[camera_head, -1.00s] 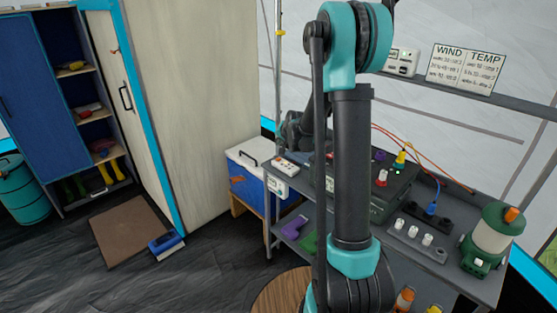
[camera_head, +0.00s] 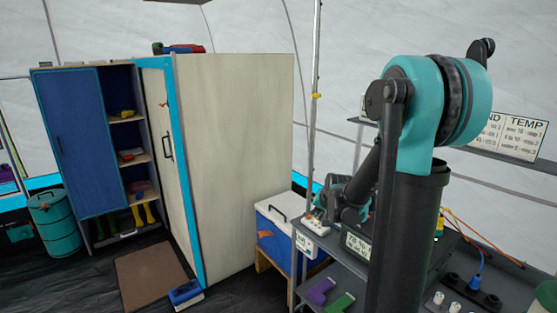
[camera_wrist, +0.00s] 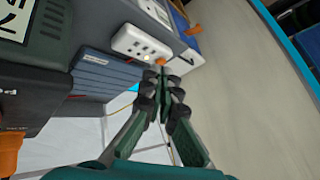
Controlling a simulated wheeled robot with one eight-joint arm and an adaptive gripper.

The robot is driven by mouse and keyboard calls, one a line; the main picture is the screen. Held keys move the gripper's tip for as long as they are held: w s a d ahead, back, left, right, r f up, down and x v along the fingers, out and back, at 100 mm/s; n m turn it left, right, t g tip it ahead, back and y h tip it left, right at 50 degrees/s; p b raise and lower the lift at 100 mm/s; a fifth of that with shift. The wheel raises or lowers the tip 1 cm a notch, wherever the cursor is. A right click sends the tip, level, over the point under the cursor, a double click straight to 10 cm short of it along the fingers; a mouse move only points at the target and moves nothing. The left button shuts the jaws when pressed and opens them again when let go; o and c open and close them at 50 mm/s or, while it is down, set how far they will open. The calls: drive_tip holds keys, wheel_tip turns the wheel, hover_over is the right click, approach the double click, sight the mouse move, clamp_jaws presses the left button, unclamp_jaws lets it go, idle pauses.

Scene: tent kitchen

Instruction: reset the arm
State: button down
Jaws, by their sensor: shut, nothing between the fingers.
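My arm (camera_head: 412,215) stands in the right of the head view, with its teal elbow high and its forearm folded down toward the grey bench. My gripper (camera_wrist: 163,78) shows in the wrist view, its green fingers shut together with nothing between them. Its fingertips appear close to a white socket strip (camera_wrist: 140,44), but I cannot tell whether they touch. In the head view the fingers cannot be made out; my wrist is a dark shape near the bench's left end.
A blue-and-white cooler (camera_head: 275,232) stands left of the bench. A tall cream panel (camera_head: 235,165) and a blue cabinet (camera_head: 80,145) stand farther left. A brown mat (camera_head: 150,275) and a blue object (camera_head: 186,293) lie on the floor. A dark boxy device (camera_wrist: 35,75) is left of my fingers.

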drive_tip(key=s+d+f+n+g, duration=0.1)
drive_tip(key=s+f+n, duration=0.1)
drive_tip(key=s, duration=1.2)
drive_tip(key=s+d+f+n+g+h, duration=0.1)
drive_tip(key=s+d+f+n+g, duration=0.1)
drive_tip(key=s, duration=1.2)
drive_tip(key=shift+s+f+n, duration=0.3)
drive_tip(key=shift+f, duration=0.35)
